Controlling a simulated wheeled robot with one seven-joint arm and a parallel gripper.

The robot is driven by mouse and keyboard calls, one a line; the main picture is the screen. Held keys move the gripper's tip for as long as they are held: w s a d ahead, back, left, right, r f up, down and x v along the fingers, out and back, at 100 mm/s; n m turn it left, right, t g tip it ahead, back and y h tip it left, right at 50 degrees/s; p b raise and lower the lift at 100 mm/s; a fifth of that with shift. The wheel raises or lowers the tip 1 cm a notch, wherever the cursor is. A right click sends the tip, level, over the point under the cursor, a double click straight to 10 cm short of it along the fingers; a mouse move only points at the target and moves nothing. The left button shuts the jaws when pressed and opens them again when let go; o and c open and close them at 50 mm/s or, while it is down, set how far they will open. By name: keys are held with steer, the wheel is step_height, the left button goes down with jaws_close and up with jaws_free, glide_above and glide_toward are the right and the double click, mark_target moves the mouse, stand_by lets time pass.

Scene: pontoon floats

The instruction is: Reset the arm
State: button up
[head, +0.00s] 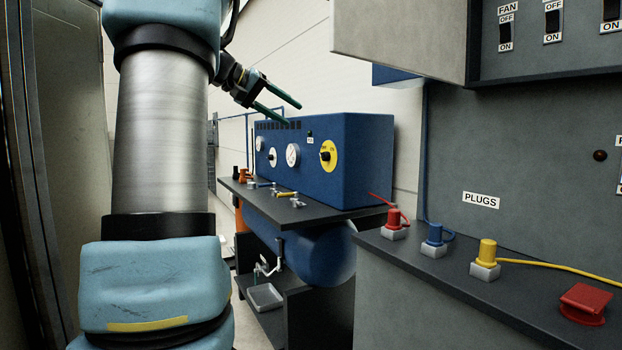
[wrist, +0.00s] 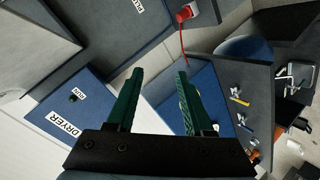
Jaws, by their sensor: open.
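My gripper (head: 278,108) is open and empty. In the head view it is raised in front of the wall, above and in front of the blue machine with gauges (head: 360,150). In the wrist view its two green fingers (wrist: 157,95) stand apart with nothing between them. My arm fills the left part of the head view, with a metal link and pale blue joints.
A grey bench on the right carries red (head: 395,222), blue (head: 434,236) and yellow (head: 487,252) plugs under a switch panel (head: 545,40). A dark shelf (head: 300,208) holds small valves. A "DRYER" label (wrist: 68,127) shows in the wrist view.

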steer(key=s+d+f+n+g+y, duration=0.1)
steer(key=s+f+g+y, duration=0.3)
steer(key=f, duration=0.8)
steer(key=s+f+n+y, duration=0.2)
steer(key=s+f, duration=0.3)
steer(key=f, duration=0.7)
steer(key=s+a+f+m+g+y, duration=0.1)
steer(key=s+f+m+y, duration=0.2)
steer(key=s+f, duration=1.2)
steer(key=shift+s+a+f+y, duration=0.15)
steer(key=shift+s+y, duration=0.55)
steer(key=shift+s, duration=0.35)
